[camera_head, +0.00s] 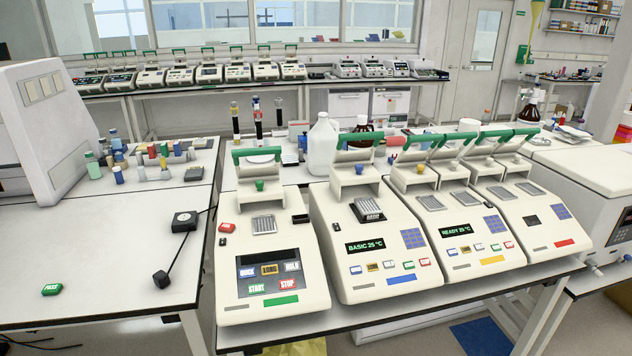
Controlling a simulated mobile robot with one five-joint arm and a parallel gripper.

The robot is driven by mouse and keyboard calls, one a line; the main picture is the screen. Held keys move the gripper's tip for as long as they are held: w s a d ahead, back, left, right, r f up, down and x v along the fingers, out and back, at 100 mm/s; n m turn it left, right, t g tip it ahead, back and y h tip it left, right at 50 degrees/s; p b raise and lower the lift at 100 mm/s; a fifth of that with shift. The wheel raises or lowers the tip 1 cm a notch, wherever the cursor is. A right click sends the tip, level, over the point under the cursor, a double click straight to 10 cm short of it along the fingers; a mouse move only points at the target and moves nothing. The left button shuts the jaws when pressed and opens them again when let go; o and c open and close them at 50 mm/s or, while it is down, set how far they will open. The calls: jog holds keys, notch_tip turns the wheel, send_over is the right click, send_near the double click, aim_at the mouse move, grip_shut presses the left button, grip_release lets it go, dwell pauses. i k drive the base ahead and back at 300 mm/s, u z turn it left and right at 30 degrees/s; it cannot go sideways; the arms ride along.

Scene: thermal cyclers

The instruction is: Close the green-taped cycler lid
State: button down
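The green-taped cycler (309,255) is the leftmost of the row on the near bench, with a green tape strip (281,301) on its front edge. Its lid stands raised at the back, with a green handle (257,152) along the top. A green knob (259,185) shows below the handle. The sample block (264,225) in its top is uncovered. Its front panel has a dark display and several coloured buttons. My gripper is not in view.
To its right stand a blue-taped cycler (388,262), a yellow-taped one (463,242) and a red-taped one (547,222), all with lids raised. Bottles, including a white jug (322,147), stand behind. The left bench (95,270) has clear room around a small timer (185,221).

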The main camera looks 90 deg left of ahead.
aim_at(267, 187)
jog(key=u, duration=0.05)
jog(key=i, duration=1.25)
jog(key=u, duration=4.4)
jog(key=i, duration=1)
jog(key=z, duration=0.1)
